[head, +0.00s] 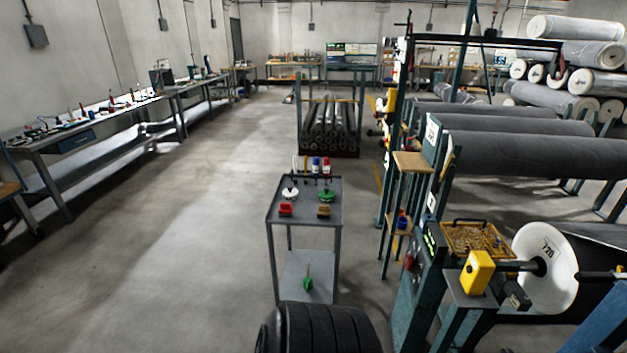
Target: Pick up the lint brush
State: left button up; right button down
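I cannot tell for sure which object is the lint brush. A grey two-level cart (305,212) stands ahead of me. On its top are a red block-shaped item (286,210), a tan and red block-shaped item (323,211), a white round item (290,194) and a green round item (327,195). Small white, blue and red cylinders (315,164) stand at its back edge. A green item with a brown upright part (308,280) is on the lower shelf. Neither of my grippers is in view.
A machine with a yellow box (477,272), a tray of small parts (475,238) and a white roll flange (545,268) stands at right. Large grey rolls (530,152) lie behind it. A long workbench (60,146) lines the left wall. The floor left of the cart is clear.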

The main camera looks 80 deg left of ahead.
aim_at(324, 210)
jog(key=j+u, duration=0.1)
jog(key=u, duration=2.6)
